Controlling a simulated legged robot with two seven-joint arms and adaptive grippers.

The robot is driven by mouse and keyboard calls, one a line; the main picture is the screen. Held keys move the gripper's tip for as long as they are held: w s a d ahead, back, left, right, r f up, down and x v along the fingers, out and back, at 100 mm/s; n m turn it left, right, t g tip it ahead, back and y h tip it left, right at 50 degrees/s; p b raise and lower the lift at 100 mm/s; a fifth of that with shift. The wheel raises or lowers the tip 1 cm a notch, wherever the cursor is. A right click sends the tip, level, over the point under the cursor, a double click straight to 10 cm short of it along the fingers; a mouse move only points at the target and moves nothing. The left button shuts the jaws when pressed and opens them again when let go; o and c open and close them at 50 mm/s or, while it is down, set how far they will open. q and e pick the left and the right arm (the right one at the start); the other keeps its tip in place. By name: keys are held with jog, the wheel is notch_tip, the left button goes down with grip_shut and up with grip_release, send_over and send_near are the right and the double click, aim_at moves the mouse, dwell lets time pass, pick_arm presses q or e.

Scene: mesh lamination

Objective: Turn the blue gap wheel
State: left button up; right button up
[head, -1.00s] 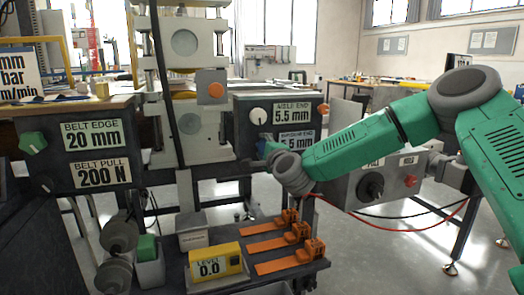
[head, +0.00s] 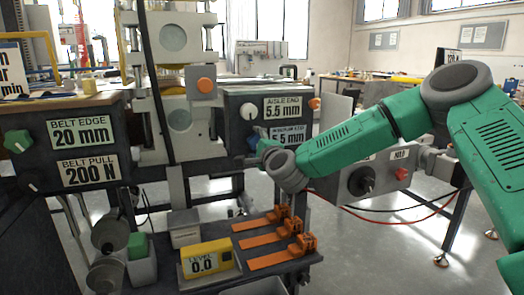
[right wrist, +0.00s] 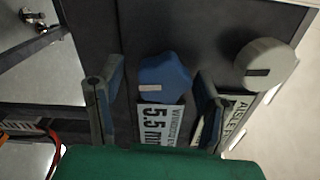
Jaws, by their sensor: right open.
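The blue gap wheel (right wrist: 165,78) is a lobed knob with a white mark, on the dark panel (head: 232,113) of the machine. In the right wrist view it sits between the two spread fingers of my right gripper (right wrist: 155,90), with space visible on both sides. In the head view my right gripper (head: 264,147) is at the panel's lower part and partly hides the blue wheel (head: 252,142). A label reading 5.5 mm (right wrist: 158,124) is beside the wheel. My left gripper is not in view.
A white knob (right wrist: 265,64) is close by on the same panel, beside the aisle end label (head: 284,107). An orange button (head: 206,85) and a green knob (head: 18,140) are further left.

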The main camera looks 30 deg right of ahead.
jog(key=v, duration=1.1)
jog(key=shift+s+d+f, duration=0.2)
